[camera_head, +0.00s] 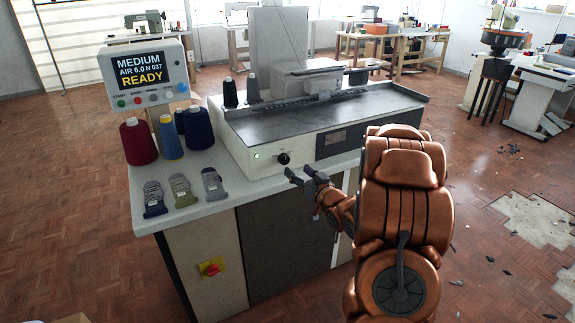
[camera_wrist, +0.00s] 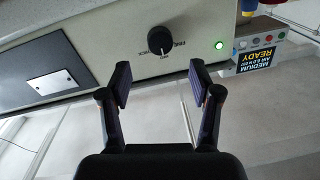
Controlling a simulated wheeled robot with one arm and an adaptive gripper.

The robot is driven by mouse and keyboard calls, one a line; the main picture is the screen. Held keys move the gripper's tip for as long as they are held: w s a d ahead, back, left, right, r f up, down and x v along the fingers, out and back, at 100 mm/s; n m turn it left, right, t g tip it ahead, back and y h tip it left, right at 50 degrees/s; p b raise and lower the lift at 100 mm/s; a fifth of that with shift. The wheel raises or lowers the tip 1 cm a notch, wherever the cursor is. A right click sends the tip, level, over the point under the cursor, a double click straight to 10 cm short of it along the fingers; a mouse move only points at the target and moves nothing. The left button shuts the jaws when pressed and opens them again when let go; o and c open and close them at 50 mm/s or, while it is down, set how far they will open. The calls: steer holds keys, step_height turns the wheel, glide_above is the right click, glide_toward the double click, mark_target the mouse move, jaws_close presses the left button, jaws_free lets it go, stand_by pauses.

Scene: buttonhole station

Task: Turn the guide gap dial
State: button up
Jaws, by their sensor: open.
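The guide gap dial is a small black round knob (camera_head: 283,158) on the cream front face of the buttonhole machine (camera_head: 240,150). In the wrist view the knob (camera_wrist: 160,40) shows upside down with lettering around it, beyond the fingertips and roughly midway between them. My gripper (camera_head: 301,177) is just in front of the machine face, close to the knob and slightly to its right in the head view. In the wrist view my gripper (camera_wrist: 160,80) has its two fingers apart with nothing between them. The fingers do not appear to touch the knob.
A lit green light (camera_head: 257,155) sits left of the dial. A display box (camera_head: 140,72) reads MEDIUM, AIR 6.0 N 037, READY. A red switch (camera_head: 211,269) is on the cabinet below.

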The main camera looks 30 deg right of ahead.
mark_target(286, 161)
steer(key=shift+w, duration=3.5)
steer(key=c, duration=1.1)
steer(key=shift+c, duration=0.2)
